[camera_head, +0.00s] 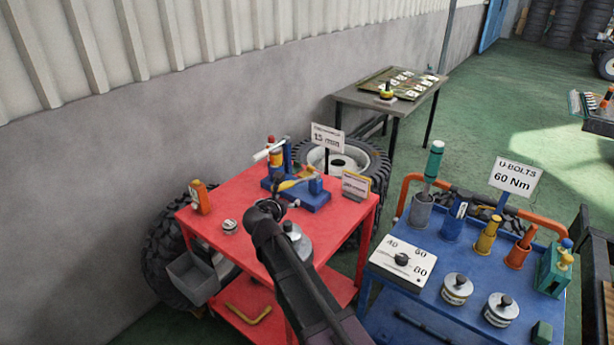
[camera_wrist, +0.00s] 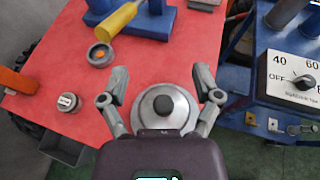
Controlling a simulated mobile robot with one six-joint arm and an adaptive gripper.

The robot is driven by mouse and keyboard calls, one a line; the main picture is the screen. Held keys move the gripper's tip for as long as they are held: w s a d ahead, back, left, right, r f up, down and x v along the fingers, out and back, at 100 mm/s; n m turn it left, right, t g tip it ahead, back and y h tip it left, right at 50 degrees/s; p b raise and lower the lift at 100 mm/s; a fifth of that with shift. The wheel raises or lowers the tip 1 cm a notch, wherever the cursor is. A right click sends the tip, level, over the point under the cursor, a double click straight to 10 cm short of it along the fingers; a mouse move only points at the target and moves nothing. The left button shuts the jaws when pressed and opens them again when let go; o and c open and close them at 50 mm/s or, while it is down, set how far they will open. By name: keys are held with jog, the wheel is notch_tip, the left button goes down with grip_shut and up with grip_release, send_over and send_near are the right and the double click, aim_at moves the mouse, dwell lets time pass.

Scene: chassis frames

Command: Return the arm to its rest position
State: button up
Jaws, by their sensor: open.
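My arm (camera_head: 300,285) reaches up from the bottom of the head view over the red table (camera_head: 220,240). My gripper (camera_wrist: 161,74) is open in the wrist view, with one grey finger on each side. A round silver piece with a black knob (camera_wrist: 163,106) shows between the fingers, with a gap to each. It also shows in the head view (camera_head: 303,244), partly hidden by my arm. I cannot tell how far above it my gripper is. Nothing is held.
A blue vise-like fixture (camera_head: 310,198) with a yellow-handled tool stands on the red table behind my gripper. A small round weight (camera_head: 230,227) and an orange item (camera_head: 200,197) lie left. A blue cart (camera_head: 420,315) with a dial box (camera_head: 402,262) stands close right. A grey wall (camera_head: 90,190) is left.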

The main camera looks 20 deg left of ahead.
jog(key=s+d+f+m+g+h, duration=0.1)
jog(key=d+f+m+g+h, duration=0.2)
jog(key=d+m, duration=0.85)
jog(key=s+d+f+m+g, duration=0.1)
jog(key=d+f+m+g, duration=0.4)
jog(key=d, duration=1.1)
jog(key=s+d+f+m+g+y, duration=0.1)
jog(key=s+d+m+g+y, duration=0.1)
jog(key=s+d+m, duration=0.5)
jog(key=s+d+f+m+g+y, duration=0.1)
jog(key=s+d+f+m+g, duration=0.1)
jog(key=s+d+m, duration=0.5)
jog(key=shift+d+f+m+g+y, duration=0.35)
jog(key=shift+d+m+g, duration=0.65)
jog(key=shift+m, duration=1.45)
jog(key=shift+w+d+r+t, duration=0.1)
jog(key=shift+d+t, duration=0.15)
jog(key=shift+t, duration=0.05)
